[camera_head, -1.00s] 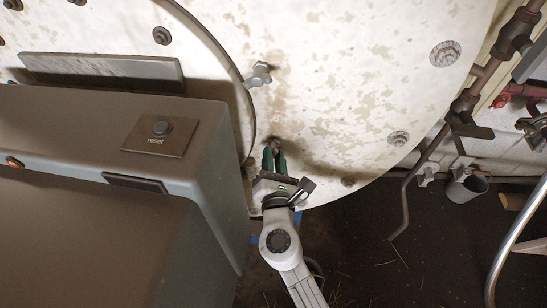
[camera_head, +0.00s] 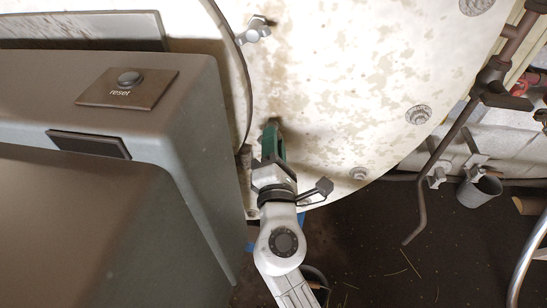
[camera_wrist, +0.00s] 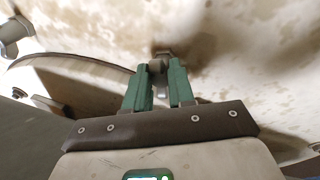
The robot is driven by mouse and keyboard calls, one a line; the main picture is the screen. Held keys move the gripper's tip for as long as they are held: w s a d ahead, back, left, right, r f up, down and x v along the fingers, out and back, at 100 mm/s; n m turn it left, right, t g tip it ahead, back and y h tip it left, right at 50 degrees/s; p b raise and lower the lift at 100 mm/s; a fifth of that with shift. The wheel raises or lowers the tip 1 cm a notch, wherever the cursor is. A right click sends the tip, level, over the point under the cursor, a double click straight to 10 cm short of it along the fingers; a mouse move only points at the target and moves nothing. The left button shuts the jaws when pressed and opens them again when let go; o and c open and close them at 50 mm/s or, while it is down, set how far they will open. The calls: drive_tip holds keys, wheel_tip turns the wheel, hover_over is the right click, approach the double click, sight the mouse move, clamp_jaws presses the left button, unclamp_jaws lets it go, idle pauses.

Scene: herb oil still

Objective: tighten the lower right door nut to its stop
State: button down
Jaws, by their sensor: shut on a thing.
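The lower right door nut (camera_wrist: 157,66) is a small dark metal nut on the pale, stained door face. In the wrist view it sits between the tips of my gripper's green fingers (camera_wrist: 160,78), which are shut on it. In the head view my gripper (camera_head: 271,134) reaches up to the door face near the curved rim. There the fingers overlap and hide most of the nut. Another winged nut (camera_head: 254,31) stands on the door face above, by the curved rim. It also shows at the wrist view's upper left (camera_wrist: 14,33).
A brown-grey cabinet with a reset button (camera_head: 129,78) stands close to the left of my arm. Pipes (camera_head: 478,95) and a grey metal cup (camera_head: 479,189) are at the right. Dark floor (camera_head: 400,255) is open below.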

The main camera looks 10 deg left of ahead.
drive_tip(key=m+b, duration=0.3)
drive_tip(key=m+h+b, duration=0.1)
drive_tip(key=m+b, duration=0.2)
drive_tip(key=b, duration=0.1)
drive_tip(key=m+t+h+b, duration=0.1)
drive_tip(key=m+b, duration=0.1)
drive_tip(key=b, duration=0.2)
drive_tip(key=shift+a+f+m, duration=0.1)
drive_tip(key=shift+f+m, duration=0.3)
drive_tip(key=shift+m+b, duration=0.3)
drive_tip(key=c, duration=1)
unclamp_jaws()
drive_tip(key=s+f, duration=0.2)
drive_tip(key=s, duration=0.8)
drive_tip(key=shift+s+d+p, duration=0.2)
drive_tip(key=shift+s+p, duration=0.05)
drive_tip(key=shift+p, duration=0.2)
